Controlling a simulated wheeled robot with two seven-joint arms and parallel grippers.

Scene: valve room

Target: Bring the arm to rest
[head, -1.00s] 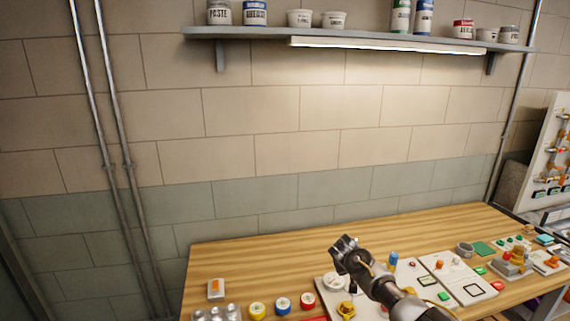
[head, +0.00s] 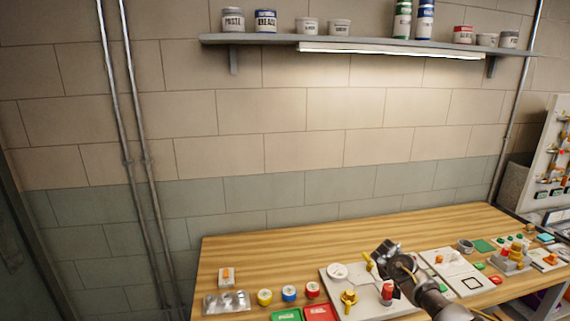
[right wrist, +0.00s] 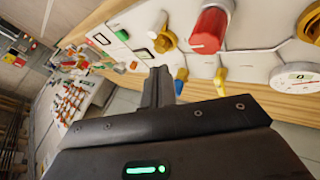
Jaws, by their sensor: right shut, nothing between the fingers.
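My right arm comes up from the bottom right of the head view. In the right wrist view the fingers (right wrist: 158,88) are together and hold nothing. Near them are a red knob (right wrist: 212,28), a yellow valve handle (right wrist: 220,80) and a blue one (right wrist: 181,80), all apart from the fingers as far as I can tell. My left gripper is not in view.
The wooden workbench (head: 290,235) carries a white panel (head: 365,305) with a red knob (head: 387,292) and gauge (head: 338,271). Green (head: 287,315) and red trays, tape rolls and switch boxes stand along it. A shelf (head: 360,42) with cans is above; the wall between is clear.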

